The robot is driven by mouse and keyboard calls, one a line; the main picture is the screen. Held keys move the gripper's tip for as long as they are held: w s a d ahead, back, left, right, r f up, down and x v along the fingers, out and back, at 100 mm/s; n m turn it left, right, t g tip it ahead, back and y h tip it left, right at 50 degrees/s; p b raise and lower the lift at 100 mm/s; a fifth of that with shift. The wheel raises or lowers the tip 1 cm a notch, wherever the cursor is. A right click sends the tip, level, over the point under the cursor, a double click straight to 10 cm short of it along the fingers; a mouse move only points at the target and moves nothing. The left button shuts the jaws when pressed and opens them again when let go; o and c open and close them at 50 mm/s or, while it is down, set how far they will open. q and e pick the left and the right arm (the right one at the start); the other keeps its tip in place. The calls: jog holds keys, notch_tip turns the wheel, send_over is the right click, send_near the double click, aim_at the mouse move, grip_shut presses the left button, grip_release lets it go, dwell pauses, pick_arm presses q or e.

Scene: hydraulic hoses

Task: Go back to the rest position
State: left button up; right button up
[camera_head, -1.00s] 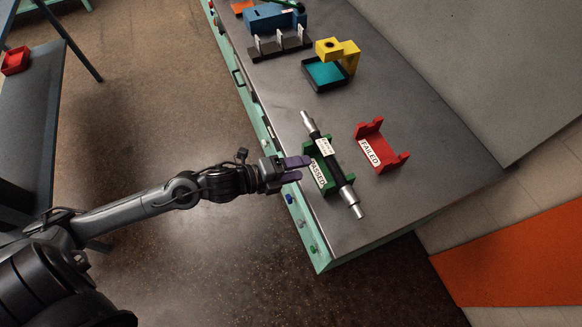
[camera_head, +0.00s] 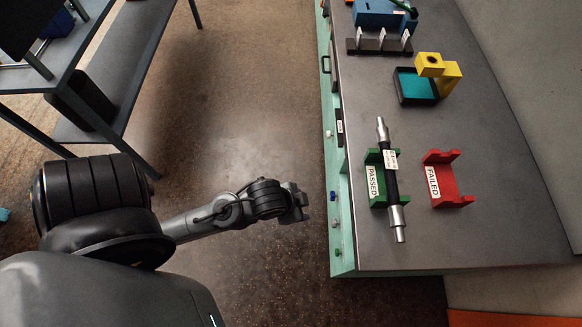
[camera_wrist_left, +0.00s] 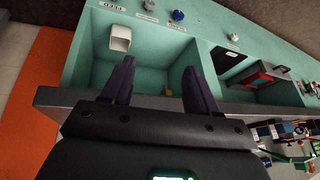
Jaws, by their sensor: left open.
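My left gripper (camera_wrist_left: 158,88) is open and empty in the left wrist view, its two dark fingers apart in front of the bench's green side. In the head view my left arm's end (camera_head: 300,203) hangs over the floor, left of the bench and apart from it. Its fingers are hard to make out there. A black hose with silver end fittings (camera_head: 391,185) lies in the green PASSED cradle (camera_head: 373,163) on the bench. The red FAILED cradle (camera_head: 447,180) beside it is empty. My right gripper is not in view.
The grey-topped bench (camera_head: 480,235) has knobs on its green side. A yellow fixture with a teal tray (camera_head: 417,86), a dark rack (camera_head: 379,46) and a blue box (camera_head: 378,13) stand farther back. A shelf table (camera_head: 100,130) is at the left. Open floor lies between.

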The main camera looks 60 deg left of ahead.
pick_arm(q)
jog(key=s+n, duration=0.1)
jog(key=s+n+g, duration=0.1)
jog(key=s, duration=0.1)
jog(key=shift+d+f+g, duration=0.2)
jog(key=shift+d+g, duration=0.1)
jog(key=shift+d, duration=0.05)
jog(key=shift+r, duration=0.15)
notch_tip(320, 180, up, 33)
jog(key=p, duration=3.3)
